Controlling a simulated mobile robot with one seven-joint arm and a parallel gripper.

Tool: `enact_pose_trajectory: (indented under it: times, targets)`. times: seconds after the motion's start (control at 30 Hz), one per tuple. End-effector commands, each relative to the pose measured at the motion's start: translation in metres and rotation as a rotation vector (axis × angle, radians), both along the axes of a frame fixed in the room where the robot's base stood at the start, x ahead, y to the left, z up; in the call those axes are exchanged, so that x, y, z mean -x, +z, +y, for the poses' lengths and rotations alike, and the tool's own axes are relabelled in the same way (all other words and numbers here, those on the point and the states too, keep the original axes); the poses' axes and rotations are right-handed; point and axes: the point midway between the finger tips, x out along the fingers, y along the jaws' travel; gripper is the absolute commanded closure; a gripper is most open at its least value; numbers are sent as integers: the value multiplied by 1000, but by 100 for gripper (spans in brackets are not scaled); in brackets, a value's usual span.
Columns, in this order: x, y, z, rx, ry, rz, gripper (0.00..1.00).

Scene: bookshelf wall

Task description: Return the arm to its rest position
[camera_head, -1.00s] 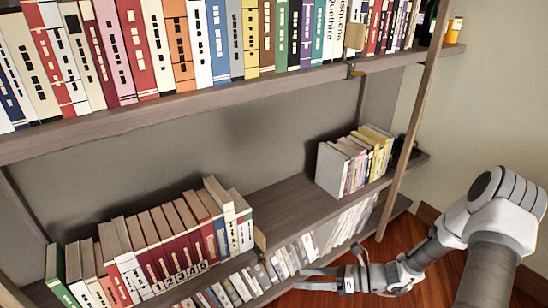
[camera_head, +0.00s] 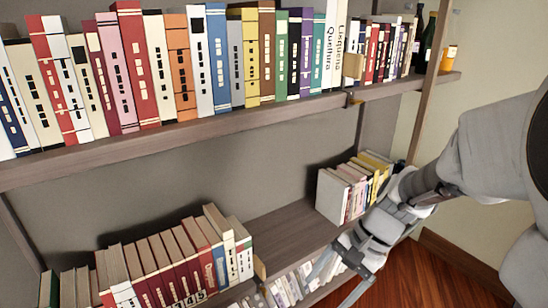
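My arm (camera_head: 470,150) reaches in from the right edge, bent, with its large upper links close to the camera. My gripper (camera_head: 328,290) hangs at its end, pointing down and to the left. Its two fingers are spread apart with nothing seen between them. In the picture it overlaps the right part of the lower shelves, in front of the row of books on the bottom shelf (camera_head: 290,290). How far it is from the shelf edge I cannot tell.
The upper shelf (camera_head: 200,130) carries a full row of books, with dark bottles (camera_head: 426,45) and an orange container (camera_head: 448,58) at its right end. The middle shelf (camera_head: 290,230) holds two book groups with a bare gap between. Wooden floor (camera_head: 440,275) is clear at lower right.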

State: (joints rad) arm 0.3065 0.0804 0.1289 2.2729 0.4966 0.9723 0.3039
Motion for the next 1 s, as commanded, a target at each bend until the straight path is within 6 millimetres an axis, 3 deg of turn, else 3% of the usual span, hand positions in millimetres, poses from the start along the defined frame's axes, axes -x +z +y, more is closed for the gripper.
enact_pose_trajectory:
  times: [0.3, 0.6, 0.83, 1.0]
  targets:
    - [35, 60, -10, 241, 306, -286, 15]
    - [68, 103, -24, 451, 551, -528, 15]
    - [88, 126, -34, 581, 682, -676, 15]
    - [88, 169, -34, 583, 686, -671, 15]
